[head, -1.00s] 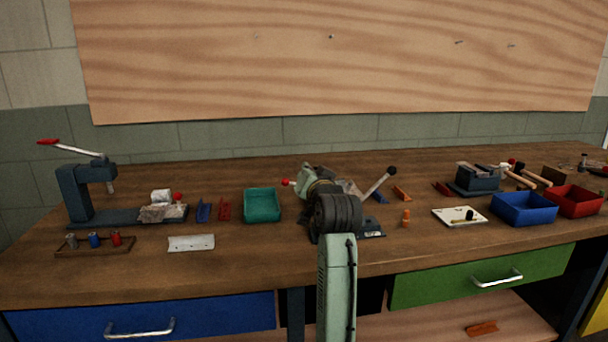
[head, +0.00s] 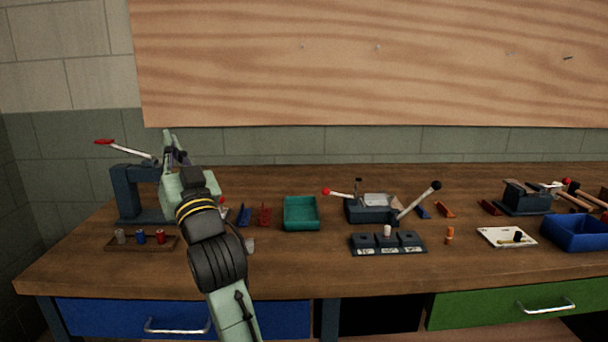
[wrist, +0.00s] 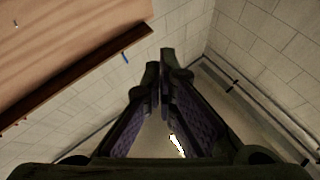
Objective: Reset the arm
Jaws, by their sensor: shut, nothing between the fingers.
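My arm reaches up over the left part of the workbench (head: 300,262) in the head view. My gripper (wrist: 163,72) shows in the wrist view, with its two dark fingers closed together at the tips and nothing between them. It points at the wall corner, with walls and a wooden panel behind it. In the head view the gripper end is near the dark press (head: 125,192) with a red-tipped lever. My arm overlaps the press in the picture; I cannot tell the gap between them.
A teal bin (head: 301,213), a clamp fixture (head: 370,210) with two levers, and a dark block (head: 388,244) stand mid-bench. A rack (head: 140,243) with small cylinders is at left. The front bench edge is clear.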

